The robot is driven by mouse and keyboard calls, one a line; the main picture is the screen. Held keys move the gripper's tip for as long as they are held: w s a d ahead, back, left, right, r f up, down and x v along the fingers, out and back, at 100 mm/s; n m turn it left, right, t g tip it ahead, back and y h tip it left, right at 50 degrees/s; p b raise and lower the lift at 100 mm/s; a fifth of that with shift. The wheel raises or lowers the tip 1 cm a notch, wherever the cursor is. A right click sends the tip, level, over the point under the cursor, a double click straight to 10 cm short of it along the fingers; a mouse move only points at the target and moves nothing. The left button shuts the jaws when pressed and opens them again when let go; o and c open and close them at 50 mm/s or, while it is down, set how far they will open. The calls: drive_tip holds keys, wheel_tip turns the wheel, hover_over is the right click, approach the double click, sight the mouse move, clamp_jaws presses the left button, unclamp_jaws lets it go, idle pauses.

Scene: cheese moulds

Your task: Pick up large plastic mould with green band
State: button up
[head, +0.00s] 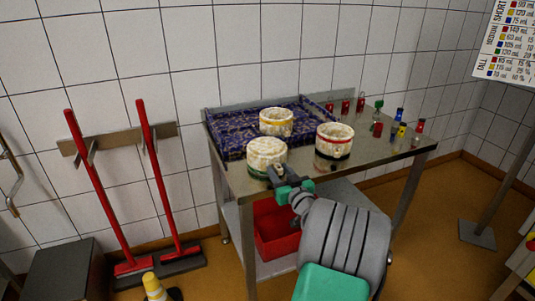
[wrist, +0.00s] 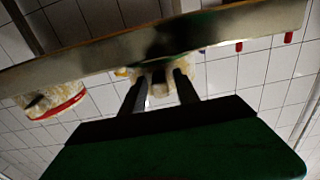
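The mould with the green band (head: 266,155) is a cream, speckled ring standing on the near left part of the metal table. My gripper (head: 281,178) is low in front of it, near the table's front edge. Its arm hides a little of the mould's lower right side. In the wrist view the two dark fingers (wrist: 160,88) are apart, with a pale, blurred piece (wrist: 158,82) showing between them.
Small coloured vials stand behind. The metal table edge (wrist: 90,55) crosses the wrist view.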

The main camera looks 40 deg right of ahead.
clamp_jaws()
idle(1.1)
